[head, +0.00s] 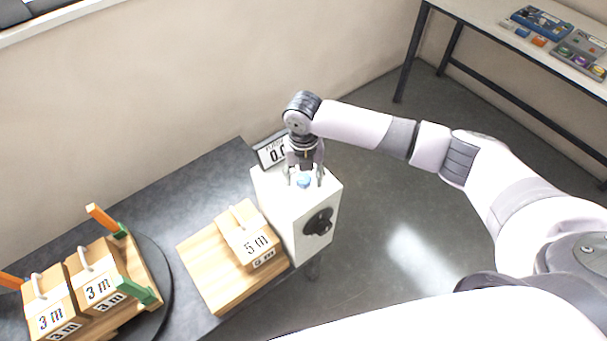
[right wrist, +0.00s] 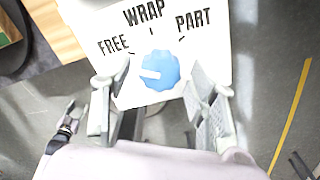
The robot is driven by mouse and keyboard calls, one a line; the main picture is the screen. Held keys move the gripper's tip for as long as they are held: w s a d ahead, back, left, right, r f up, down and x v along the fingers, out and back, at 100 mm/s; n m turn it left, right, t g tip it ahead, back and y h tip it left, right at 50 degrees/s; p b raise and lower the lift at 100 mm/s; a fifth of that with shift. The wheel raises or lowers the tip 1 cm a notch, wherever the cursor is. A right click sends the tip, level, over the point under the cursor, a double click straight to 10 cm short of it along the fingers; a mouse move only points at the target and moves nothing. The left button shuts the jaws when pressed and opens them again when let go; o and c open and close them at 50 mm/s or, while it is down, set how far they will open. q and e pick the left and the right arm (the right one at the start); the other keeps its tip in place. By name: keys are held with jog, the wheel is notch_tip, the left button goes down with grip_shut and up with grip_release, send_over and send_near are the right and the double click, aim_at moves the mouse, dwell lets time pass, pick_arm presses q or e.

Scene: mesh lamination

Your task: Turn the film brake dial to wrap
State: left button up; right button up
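The film brake dial is a blue knob (right wrist: 160,70) on top of a white box (head: 322,208). In the right wrist view its white mark points left, on the FREE side, away from the WRAP label (right wrist: 144,13) at the top and the PART label (right wrist: 194,19) on the right. The dial also shows as a blue spot in the head view (head: 304,181). My right gripper (head: 305,180) points down over it. Its fingers (right wrist: 158,88) are open, one on each side of the dial, with visible gaps.
A black knob (head: 318,222) sits on the box's side, and a display (head: 270,153) stands behind the box. A wooden board (head: 215,285) with a 5 m block (head: 250,240) lies left of it. A round black turntable (head: 165,290) holds 3 m blocks (head: 98,287).

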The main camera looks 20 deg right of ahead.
jog(key=c, duration=1.1)
jog(key=shift+r+m+p, duration=0.2)
jog(key=shift+m+p, duration=0.8)
jog(key=m+p, duration=0.2)
jog(key=shift+m, duration=0.3)
jog(key=m+p, duration=0.2)
jog(key=m, duration=0.2)
jog(key=shift+w+a, duration=0.1)
jog(key=shift+f+m+p, duration=0.1)
jog(key=shift+m+p, duration=0.85)
jog(key=shift+m, duration=0.65)
